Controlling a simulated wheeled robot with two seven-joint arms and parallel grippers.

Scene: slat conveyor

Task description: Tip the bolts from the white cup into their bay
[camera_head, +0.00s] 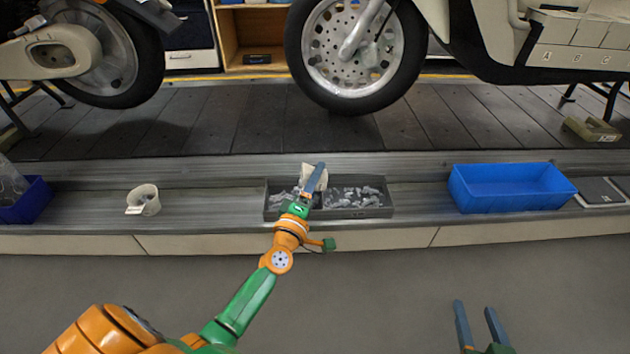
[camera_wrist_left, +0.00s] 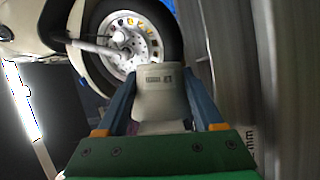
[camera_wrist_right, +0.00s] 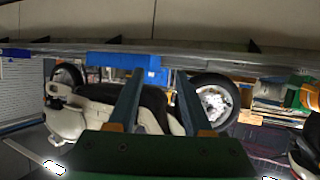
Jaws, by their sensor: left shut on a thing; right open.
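My left gripper (camera_head: 313,178) is shut on a white cup (camera_head: 307,172), held over the grey tray (camera_head: 359,213) on the ledge. In the left wrist view the cup (camera_wrist_left: 160,92), with a small printed label, sits between the fingers (camera_wrist_left: 159,82). The cup looks tilted; its inside is hidden. The tray has a left and a right bay, with grey metal pieces (camera_head: 352,195) in both. My left gripper and forearm cover part of the left bay. My right gripper (camera_head: 475,307) is open and empty, low at the right; its fingers (camera_wrist_right: 160,75) show apart in its wrist view.
A blue bin (camera_head: 511,207) stands right of the tray, and a dark blue bin (camera_head: 24,208) at the far left. Scooters stand on the slatted conveyor (camera_head: 235,120) behind. The ledge beside the tray is clear.

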